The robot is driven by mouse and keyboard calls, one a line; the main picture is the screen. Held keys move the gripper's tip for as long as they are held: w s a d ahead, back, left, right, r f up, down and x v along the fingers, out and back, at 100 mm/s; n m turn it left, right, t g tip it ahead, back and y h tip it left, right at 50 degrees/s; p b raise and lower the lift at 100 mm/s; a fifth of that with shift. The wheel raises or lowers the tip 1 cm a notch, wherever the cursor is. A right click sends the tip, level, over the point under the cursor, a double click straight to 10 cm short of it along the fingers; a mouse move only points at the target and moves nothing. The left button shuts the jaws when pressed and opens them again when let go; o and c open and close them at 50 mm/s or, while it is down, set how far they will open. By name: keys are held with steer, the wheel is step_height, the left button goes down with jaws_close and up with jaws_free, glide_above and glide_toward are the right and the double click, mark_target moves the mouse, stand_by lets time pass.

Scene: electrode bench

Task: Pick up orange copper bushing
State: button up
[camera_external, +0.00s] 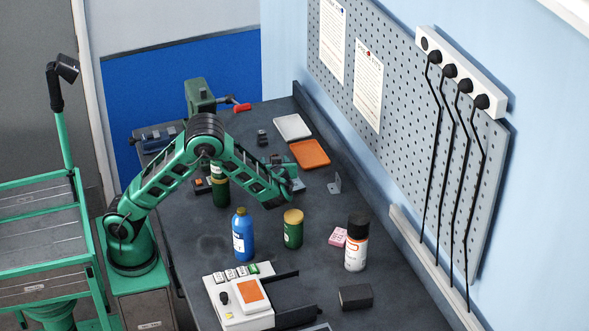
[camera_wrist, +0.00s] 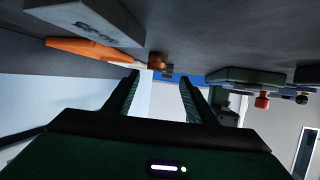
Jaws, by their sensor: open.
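A small copper-brown piece (camera_wrist: 156,60), which looks like the bushing, shows in the wrist view on the dark bench. It lies ahead of my gripper (camera_wrist: 160,80), seen just above the gap between the fingertips. A small dark piece shows close beside it. My gripper is open, with nothing visible between its fingers. In the external view my gripper (camera_external: 291,187) is low over the bench, left of the metal bracket (camera_external: 335,183). I cannot make out the bushing clearly in the external view.
An orange tray (camera_external: 310,153) and a white tray (camera_external: 292,126) lie beyond my gripper. A blue bottle (camera_external: 242,236), a green can (camera_external: 293,229) and a white bottle (camera_external: 356,246) stand nearer. A grey block (camera_wrist: 85,20) shows in the wrist view.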

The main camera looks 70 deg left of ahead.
steer(key=shift+w+f+x, duration=0.1)
steer(key=shift+w+x, duration=0.05)
steer(key=shift+x, duration=1.55)
steer(key=shift+w+f+x, duration=0.1)
steer(key=shift+w+x, duration=0.05)
steer(key=shift+x, duration=1.6)
steer(key=shift+d, duration=0.2)
steer(key=c, duration=1.3)
